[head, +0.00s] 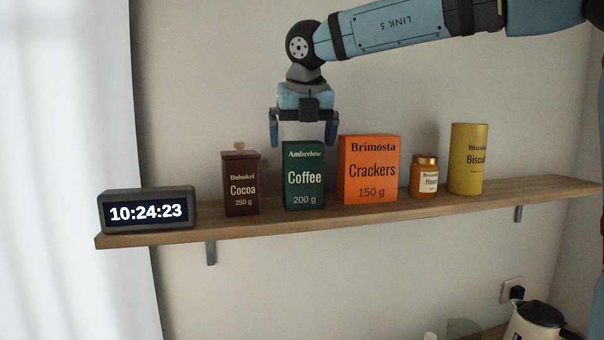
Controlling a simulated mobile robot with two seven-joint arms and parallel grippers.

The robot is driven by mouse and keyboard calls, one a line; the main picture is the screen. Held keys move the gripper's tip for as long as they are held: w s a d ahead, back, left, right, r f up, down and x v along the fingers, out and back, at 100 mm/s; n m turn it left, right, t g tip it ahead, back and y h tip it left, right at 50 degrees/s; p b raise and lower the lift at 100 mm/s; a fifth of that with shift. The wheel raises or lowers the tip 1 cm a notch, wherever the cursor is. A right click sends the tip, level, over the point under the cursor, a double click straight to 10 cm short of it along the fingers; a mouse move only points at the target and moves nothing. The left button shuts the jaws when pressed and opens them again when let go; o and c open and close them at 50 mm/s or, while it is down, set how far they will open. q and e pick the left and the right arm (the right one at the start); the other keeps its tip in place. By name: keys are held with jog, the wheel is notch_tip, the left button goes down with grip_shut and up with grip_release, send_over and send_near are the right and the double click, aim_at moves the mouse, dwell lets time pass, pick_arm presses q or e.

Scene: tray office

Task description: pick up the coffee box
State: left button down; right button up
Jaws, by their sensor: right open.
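The coffee box (304,178) is dark green with "Coffee 200 g" on its front. It stands upright on the wooden shelf (260,226), between the cocoa and the crackers. My right gripper (304,138) is open and points down over the box's top, its two fingers apart to the left and right of it. The fingertips are at about the height of the box's top edge in the picture. I cannot tell whether they touch the box. My left gripper is not in view.
The brown cocoa tin (241,184) with a knob stands close left of the coffee box. The orange crackers box (370,170) stands close right. Further right are a honey jar (424,178) and a yellow biscuit tin (467,160). A digital clock (148,210) sits at the left end.

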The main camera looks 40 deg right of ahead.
aim_at(302, 156)
jog(key=p+x, duration=0.1)
jog(key=x, duration=0.2)
jog(key=shift+s+d+f, duration=0.1)
jog(key=shift+f, duration=0.25)
jog(key=shift+w+f, duration=0.25)
jog(key=shift+f, duration=0.15)
jog(key=shift+s+r, duration=0.1)
jog(key=shift+c, duration=0.5)
jog(key=c, duration=0.8)
jog(key=shift+c, duration=0.2)
